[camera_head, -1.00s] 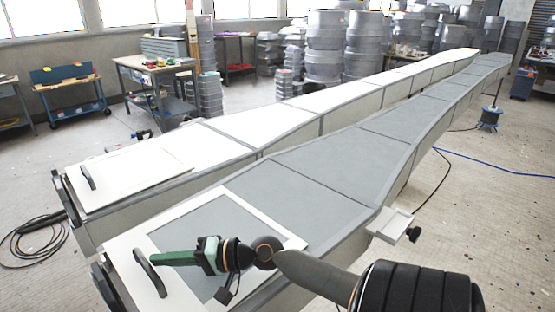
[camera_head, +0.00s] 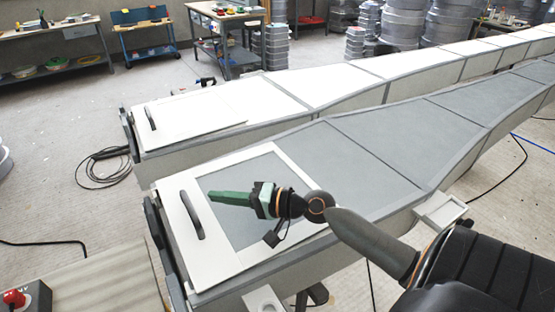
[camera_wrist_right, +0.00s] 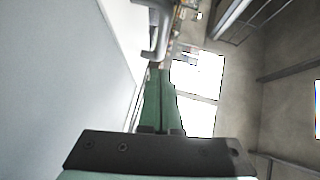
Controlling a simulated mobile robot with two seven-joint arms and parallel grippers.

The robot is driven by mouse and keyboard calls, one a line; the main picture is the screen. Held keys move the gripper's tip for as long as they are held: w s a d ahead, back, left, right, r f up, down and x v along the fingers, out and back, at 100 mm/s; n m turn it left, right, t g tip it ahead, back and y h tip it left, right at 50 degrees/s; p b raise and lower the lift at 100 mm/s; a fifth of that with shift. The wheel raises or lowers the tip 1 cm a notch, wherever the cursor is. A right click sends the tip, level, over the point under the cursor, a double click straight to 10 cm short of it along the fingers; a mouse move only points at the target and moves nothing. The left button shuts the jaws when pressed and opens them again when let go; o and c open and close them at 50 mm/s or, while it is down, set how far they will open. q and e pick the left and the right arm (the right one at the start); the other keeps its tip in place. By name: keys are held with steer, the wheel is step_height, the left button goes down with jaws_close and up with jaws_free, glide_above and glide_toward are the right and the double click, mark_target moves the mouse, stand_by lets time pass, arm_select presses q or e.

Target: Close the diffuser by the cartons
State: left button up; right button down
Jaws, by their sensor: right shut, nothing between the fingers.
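Two long low bodies lie side by side, a white one (camera_head: 285,95) behind and a grey one (camera_head: 335,150) in front. I cannot tell which is the diffuser; no cartons are clearly seen. The grey one's near end carries a pale-framed panel (camera_head: 214,262) with a dark arched handle (camera_head: 192,215); whether it lies fully flat is unclear. The white one has a similar panel (camera_head: 190,115) with a handle (camera_head: 150,118). My right gripper (camera_head: 212,198) is shut and empty, its green fingertips just right of the nearer handle. A handle (camera_wrist_right: 153,28) shows beyond the fingertips (camera_wrist_right: 156,80) in the wrist view.
A small pale tray (camera_head: 440,209) juts from the grey body's side. A box with a red button (camera_head: 14,298) sits at lower left. Coiled black cable (camera_head: 100,170) lies on the floor. Workbenches and round grey stacks (camera_head: 402,22) stand behind. The left floor is largely clear.

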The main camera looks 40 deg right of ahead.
steer(key=b+v, duration=0.2)
steer(key=v, duration=0.7)
steer(key=shift+d+f+b, duration=0.1)
steer(key=shift+b, duration=0.3)
steer(key=shift+s+d, duration=0.35)
steer(key=shift+s, duration=0.15)
steer(key=shift+s, duration=0.1)
